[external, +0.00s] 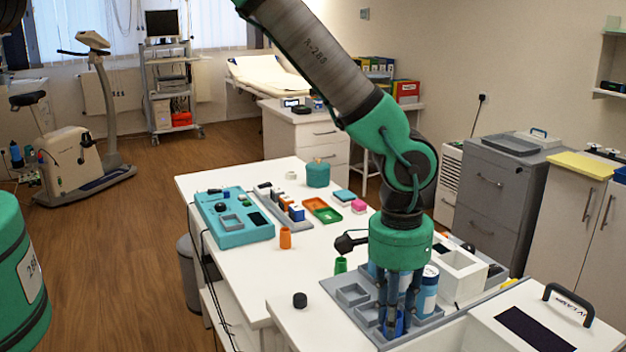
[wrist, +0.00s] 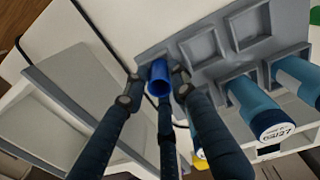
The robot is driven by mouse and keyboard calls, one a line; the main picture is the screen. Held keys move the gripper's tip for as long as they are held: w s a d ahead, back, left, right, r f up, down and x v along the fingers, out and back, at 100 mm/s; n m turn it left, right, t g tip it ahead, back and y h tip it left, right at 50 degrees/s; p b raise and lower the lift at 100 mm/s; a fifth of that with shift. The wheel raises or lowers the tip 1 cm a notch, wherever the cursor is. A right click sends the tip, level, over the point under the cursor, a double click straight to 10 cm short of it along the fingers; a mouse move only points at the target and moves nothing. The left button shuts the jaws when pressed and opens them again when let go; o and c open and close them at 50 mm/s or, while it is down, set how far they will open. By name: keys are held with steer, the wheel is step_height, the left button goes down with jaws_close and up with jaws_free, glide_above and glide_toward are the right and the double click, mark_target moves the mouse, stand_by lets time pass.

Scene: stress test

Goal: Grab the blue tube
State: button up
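The blue tube (wrist: 159,80) stands in a slot at the edge of the grey tray (wrist: 262,50) in the wrist view. In the external view the blue tube (external: 393,324) shows low at the tray's front, partly behind my fingers. My gripper (wrist: 159,84) reaches down over it, with dark fingers on its left and right and another finger on the near side. Small gaps seem to show between the side fingertips and the tube, so the gripper looks open around it. The near finger hides the tube's lower part, and contact there is unclear.
Larger blue containers with white labels (wrist: 252,108) stand in the tray close to my right finger. Some tray slots (external: 352,293) are empty. A white open box (external: 462,272) is behind the tray.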

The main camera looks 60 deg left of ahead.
steer(key=shift+c, duration=1.4)
steer(key=shift+r, duration=0.2)
steer(key=shift+r, duration=0.6)
step_height(320, 180, up, 2)
steer(key=shift+r, duration=0.1)
steer(key=s+a+r+b, duration=0.1)
steer(key=s+a, duration=0.6)
steer(key=s, duration=0.7)
steer(key=shift+a+r, duration=0.15)
steer(key=shift+a, duration=0.05)
steer(key=shift+s, duration=0.1)
